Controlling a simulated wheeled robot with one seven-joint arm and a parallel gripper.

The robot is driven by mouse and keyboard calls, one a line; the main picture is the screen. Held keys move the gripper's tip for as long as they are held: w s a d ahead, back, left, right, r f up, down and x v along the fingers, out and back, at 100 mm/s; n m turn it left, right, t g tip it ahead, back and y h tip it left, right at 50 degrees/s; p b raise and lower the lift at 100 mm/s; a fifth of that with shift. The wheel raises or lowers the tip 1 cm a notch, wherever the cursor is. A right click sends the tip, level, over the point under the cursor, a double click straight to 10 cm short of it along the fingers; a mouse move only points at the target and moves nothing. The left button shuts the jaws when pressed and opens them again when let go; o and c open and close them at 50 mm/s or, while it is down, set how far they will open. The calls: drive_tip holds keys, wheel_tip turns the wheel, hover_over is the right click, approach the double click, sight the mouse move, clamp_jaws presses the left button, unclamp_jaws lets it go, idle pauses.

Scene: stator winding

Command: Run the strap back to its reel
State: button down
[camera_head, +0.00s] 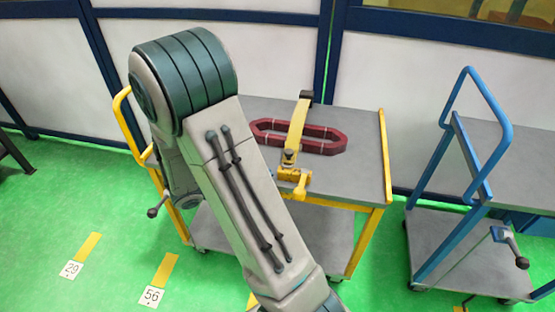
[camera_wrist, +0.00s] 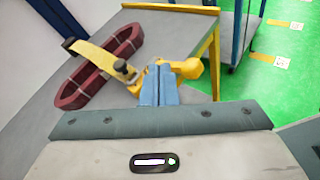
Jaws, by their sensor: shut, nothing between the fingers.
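A yellow strap (camera_head: 298,125) runs across a dark red, elongated ring-shaped coil (camera_head: 325,140) on the grey top of the yellow-framed cart (camera_head: 350,182). At its near end sits a yellow ratchet or reel piece (camera_head: 290,174) with a dark knob; a dark block (camera_head: 306,97) is at its far end. In the wrist view the strap (camera_wrist: 95,55) lies over the coil (camera_wrist: 85,88), and the yellow piece (camera_wrist: 188,68) is partly hidden behind my gripper (camera_wrist: 157,68). My gripper's blue fingers are shut and empty, in front of the yellow piece; I cannot tell whether they touch it. My arm hides the gripper in the head view.
A blue-framed cart (camera_head: 425,250) stands to the right with a gap of green floor between. A wall with dark blue posts (camera_head: 325,50) is close behind. The yellow cart's top is bare right of the coil.

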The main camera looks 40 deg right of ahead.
drive_tip(key=w+f+n+t+h, duration=0.2)
drive_tip(key=w+f+n+t, duration=0.3)
drive_tip(key=w+f+n, duration=0.15)
drive_tip(key=p, duration=0.3)
approach(286, 154)
drive_tip(key=x, duration=0.7)
drive_tip(key=shift+b, duration=0.3)
